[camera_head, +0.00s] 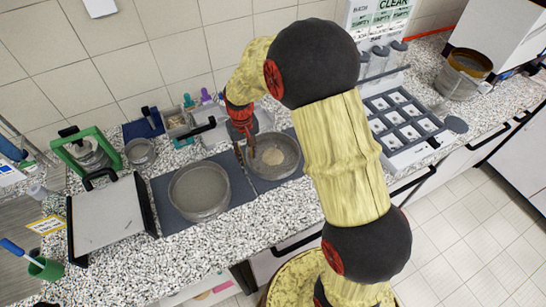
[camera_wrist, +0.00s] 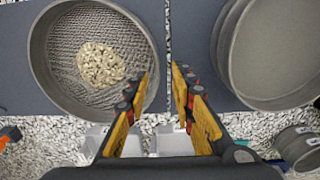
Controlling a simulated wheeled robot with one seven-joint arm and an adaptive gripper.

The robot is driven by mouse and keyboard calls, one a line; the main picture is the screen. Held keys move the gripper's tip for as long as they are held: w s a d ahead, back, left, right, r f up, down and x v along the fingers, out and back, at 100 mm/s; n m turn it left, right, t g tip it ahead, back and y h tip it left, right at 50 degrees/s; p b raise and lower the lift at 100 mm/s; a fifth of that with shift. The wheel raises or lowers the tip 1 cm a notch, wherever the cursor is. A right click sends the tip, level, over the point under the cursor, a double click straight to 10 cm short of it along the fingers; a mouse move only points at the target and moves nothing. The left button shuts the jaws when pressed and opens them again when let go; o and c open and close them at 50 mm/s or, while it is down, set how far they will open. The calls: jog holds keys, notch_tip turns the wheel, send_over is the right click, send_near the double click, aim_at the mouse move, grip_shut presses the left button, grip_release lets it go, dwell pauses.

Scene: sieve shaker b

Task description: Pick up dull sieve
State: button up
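Two round grey metal sieves stand on dark mats on the counter. One sieve (camera_head: 290,160), with pale grains on its mesh, also shows at left in the wrist view (camera_wrist: 45,70). The other, wider sieve (camera_head: 200,191) looks empty and shows at right in the wrist view (camera_wrist: 270,55). I cannot tell for sure which one is the dull sieve.
A hinged grey plate (camera_head: 105,213) stands left of the sieves. A green-framed device (camera_head: 85,150) and a small pot (camera_head: 140,151) are behind it. A compartment tray (camera_head: 405,122) and a brass-rimmed sieve stack (camera_head: 463,75) stand to the right. My arm covers the middle counter.

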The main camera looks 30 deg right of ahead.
aim_at(248, 162)
notch_tip(248, 162, down, 5)
jog(key=shift+s+d+r+b, duration=0.1)
jog(key=shift+d+r+b, duration=0.05)
jog(key=shift+b, duration=0.2)
jog(key=shift+c, duration=0.8)
grip_shut()
jog(key=shift+r, duration=0.1)
